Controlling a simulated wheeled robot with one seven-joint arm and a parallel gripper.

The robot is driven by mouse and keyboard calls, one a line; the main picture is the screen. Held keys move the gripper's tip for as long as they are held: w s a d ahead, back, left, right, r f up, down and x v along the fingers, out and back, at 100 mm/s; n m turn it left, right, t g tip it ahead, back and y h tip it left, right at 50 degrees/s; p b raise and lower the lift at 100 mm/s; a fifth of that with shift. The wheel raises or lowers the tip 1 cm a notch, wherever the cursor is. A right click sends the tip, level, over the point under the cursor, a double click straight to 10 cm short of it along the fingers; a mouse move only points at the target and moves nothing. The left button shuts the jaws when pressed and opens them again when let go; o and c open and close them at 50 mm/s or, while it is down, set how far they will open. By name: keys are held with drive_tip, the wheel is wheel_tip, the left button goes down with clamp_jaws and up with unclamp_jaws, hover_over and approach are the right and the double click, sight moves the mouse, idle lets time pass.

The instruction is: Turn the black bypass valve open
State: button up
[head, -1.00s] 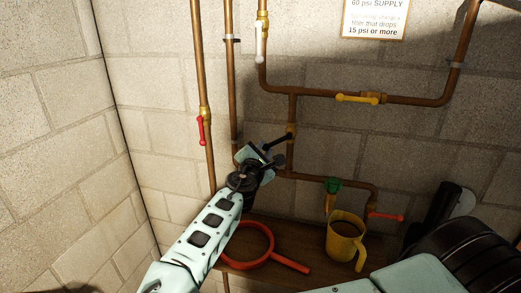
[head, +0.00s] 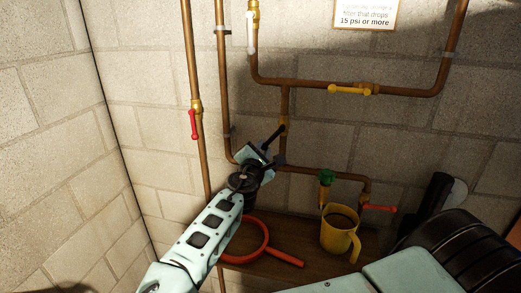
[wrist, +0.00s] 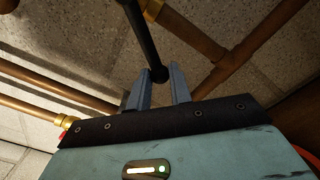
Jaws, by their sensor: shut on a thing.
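The black bypass valve handle (head: 273,136) is a slim dark lever at a brass valve body on the vertical copper pipe below the tee. My gripper (head: 266,153) is at its lower left end in the head view, partly covering it. In the wrist view the black handle (wrist: 141,30) runs down from the top edge, and its rounded end sits between the two grey fingers of my gripper (wrist: 161,70). The fingers are shut on the handle near that end. The brass valve body is mostly hidden behind the handle and partly cut off in the wrist view.
Copper pipes run close around my gripper. Other levers are red (head: 193,124), white (head: 251,32), yellow (head: 349,90) and red at right (head: 380,208). A green knob (head: 326,177) is above a yellow pitcher (head: 340,235). A red ring-headed tool (head: 285,256) lies on the shelf.

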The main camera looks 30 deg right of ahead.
drive_tip(key=shift+s+d+f+b, duration=0.3)
drive_tip(key=shift+s+d+f, duration=0.35)
drive_tip(key=shift+s+d, duration=0.2)
drive_tip(key=shift+o, duration=0.2)
drive_tip(key=shift+s+d+f, duration=0.2)
drive_tip(key=shift+s+d, duration=0.6)
drive_tip(key=shift+d, duration=0.05)
drive_tip(key=o, duration=0.8)
drive_tip(key=shift+o, duration=0.2)
drive_tip(key=shift+a, duration=0.1)
